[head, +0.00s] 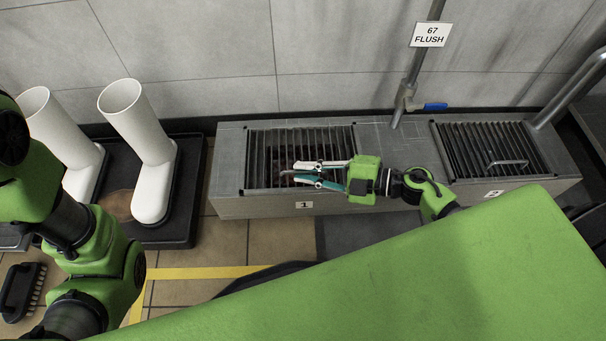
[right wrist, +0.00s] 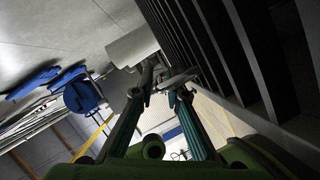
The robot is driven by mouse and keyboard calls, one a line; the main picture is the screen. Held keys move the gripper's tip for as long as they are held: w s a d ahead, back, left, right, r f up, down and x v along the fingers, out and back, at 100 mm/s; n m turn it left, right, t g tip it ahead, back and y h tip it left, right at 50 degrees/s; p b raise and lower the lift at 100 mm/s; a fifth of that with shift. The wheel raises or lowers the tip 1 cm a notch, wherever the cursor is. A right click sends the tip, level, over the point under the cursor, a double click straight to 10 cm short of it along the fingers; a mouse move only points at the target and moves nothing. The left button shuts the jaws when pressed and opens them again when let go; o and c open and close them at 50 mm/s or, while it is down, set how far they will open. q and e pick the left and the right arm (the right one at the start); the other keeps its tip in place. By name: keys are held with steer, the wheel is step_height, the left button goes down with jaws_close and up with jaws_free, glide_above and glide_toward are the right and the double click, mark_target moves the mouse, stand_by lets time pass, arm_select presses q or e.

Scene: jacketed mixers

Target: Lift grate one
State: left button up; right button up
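Grate one (head: 335,140) is a dark barred grate in the left opening of the grey trough, above a label reading 1. It lies level in its opening. My right gripper (head: 300,171) is over this grate, reaching in from the right, with its two fingers apart. A short grey handle piece (head: 286,174) shows at the fingertips; the rest is hidden by the fingers. In the right wrist view, the fingertips (right wrist: 157,95) stand apart with a grey handle bar (right wrist: 176,79) close to them. The dark grate bars fill the upper right there. My left gripper is out of view.
A second grate (head: 470,140) with a raised handle lies at the right of the trough (head: 395,150). A pipe with a blue valve lever (head: 435,106) rises between them. White boots (head: 150,165) stand on a black tray at left, and a brush (head: 20,290) lies front left.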

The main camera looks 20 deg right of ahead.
steer(key=shift+w+a, duration=0.25)
steer(key=shift+a, duration=0.1)
steer(key=shift+c, duration=0.4)
jaws_close()
